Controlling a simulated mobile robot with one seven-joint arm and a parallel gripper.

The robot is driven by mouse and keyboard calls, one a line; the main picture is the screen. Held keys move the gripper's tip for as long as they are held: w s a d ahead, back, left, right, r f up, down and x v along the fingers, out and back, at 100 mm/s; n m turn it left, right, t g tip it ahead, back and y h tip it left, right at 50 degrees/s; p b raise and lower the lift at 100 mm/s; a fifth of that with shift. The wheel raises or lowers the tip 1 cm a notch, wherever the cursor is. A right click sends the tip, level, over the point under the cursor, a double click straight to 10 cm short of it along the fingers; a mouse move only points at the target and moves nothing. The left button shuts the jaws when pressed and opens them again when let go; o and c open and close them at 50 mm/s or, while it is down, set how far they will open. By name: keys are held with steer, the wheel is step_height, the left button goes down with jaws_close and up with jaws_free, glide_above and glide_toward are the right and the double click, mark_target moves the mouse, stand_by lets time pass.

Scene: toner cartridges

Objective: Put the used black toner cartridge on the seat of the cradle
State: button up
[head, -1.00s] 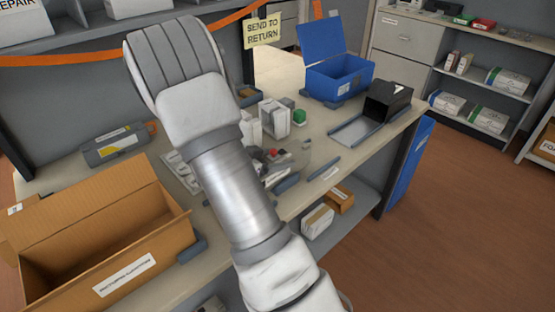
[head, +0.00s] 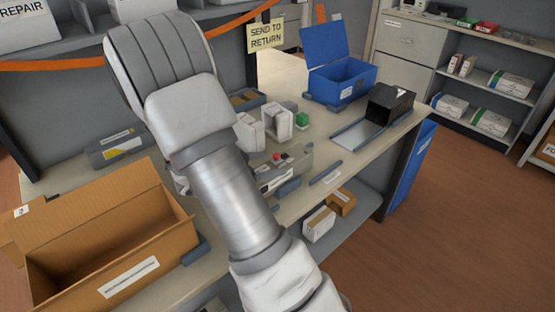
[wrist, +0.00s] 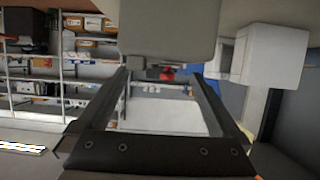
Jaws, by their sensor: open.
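A dark grey cartridge-like body with a yellow and white label (head: 118,148) lies at the back left of the bench, partly behind my arm. I cannot tell whether it is the used black cartridge. A grey block with a red knob (head: 282,166) stands mid-bench; it seems to show in the wrist view (wrist: 167,50), beyond my fingers. I cannot tell for sure which thing is the cradle. My gripper (wrist: 160,80) is open, with nothing seen between its two dark fingers. My arm hides it in the head view.
An open cardboard box (head: 100,250) stands at the front left. White boxes (head: 278,122) and a small green block (head: 302,120) stand mid-bench. A blue lidded bin (head: 340,82) and an open black box (head: 390,102) by a grey plate (head: 360,133) are at right.

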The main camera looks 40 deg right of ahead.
steer(key=p+v, duration=0.1)
steer(key=v, duration=0.5)
steer(key=shift+a+r, duration=0.1)
steer(key=shift+a, duration=0.05)
steer(key=w+a+r+n+t+y, duration=0.5)
steer(key=w+a+r+t+y, duration=0.2)
steer(key=w+a+r+t, duration=0.25)
steer(key=s+a+r+n+y, duration=0.2)
steer(key=a+r+n+y, duration=0.1)
steer(key=a+r+y, duration=0.15)
steer(key=s+a+r+n+y, duration=0.4)
steer(key=s+a+n, duration=0.3)
steer(key=s, duration=0.5)
steer(key=s+d+f+n+g+h, duration=0.1)
steer(key=s+d+g, duration=0.1)
steer(key=s, duration=0.5)
steer(key=s+d+f+n+g+h, duration=0.1)
steer(key=s+d+g, duration=0.2)
steer(key=s, duration=0.4)
steer(key=shift+f, duration=0.2)
